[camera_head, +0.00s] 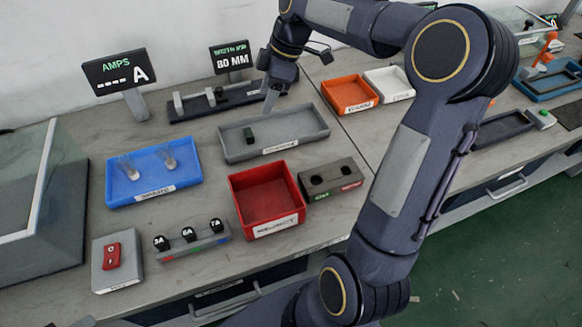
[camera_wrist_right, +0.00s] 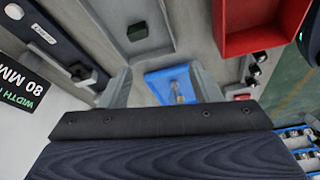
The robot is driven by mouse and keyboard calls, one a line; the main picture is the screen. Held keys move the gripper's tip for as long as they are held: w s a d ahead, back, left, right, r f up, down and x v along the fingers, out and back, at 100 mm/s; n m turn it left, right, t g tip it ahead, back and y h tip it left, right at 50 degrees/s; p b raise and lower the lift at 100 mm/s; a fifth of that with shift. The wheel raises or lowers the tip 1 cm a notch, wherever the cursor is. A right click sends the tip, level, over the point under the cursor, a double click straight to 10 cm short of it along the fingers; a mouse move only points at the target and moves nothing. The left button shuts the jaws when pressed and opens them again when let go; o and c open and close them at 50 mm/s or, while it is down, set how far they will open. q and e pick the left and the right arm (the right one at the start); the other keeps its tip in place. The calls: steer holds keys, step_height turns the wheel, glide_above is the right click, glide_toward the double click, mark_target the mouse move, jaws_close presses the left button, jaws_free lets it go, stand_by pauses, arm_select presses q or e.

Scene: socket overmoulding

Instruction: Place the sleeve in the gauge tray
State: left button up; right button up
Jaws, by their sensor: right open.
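A small black block (camera_head: 249,134), likely the sleeve, sits in a long grey tray (camera_head: 304,128), likely the gauge tray; its label is too small to read. The block lies toward the left half of the tray. It also shows in the right wrist view (camera_wrist_right: 137,31), apart from my fingers. My right gripper (camera_head: 269,98) is above the back edge of the grey tray, beside the dark fixture. In the wrist view my right gripper (camera_wrist_right: 160,75) has its two fingers spread with nothing between them. My left gripper is not in view.
A dark fixture (camera_head: 240,98) with small blocks stands behind, by the 80 MM display (camera_head: 231,57). A blue tray (camera_head: 123,190) holds clear parts. A red bin (camera_head: 266,187), a two-hole block (camera_head: 330,178) and an orange tray (camera_head: 350,94) stand nearby.

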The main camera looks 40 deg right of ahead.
steer(key=s+a+r+m+t, duration=0.1)
steer(key=s+a+m, duration=0.15)
steer(key=s, duration=0.35)
steer(key=s+a+r+m+t, duration=0.1)
steer(key=s+a+m, duration=0.1)
steer(key=s+m, duration=0.3)
steer(key=s+a+f+m+t, duration=0.1)
steer(key=s+a+f+m, duration=0.1)
steer(key=s, duration=0.4)
steer(key=s+a+f+m, duration=0.2)
steer(key=s+f+m, duration=0.1)
steer(key=s, duration=0.4)
steer(key=shift+s+a+f+m+t, duration=0.3)
steer(key=shift+a+m+t, duration=0.1)
steer(key=shift+m, duration=0.35)
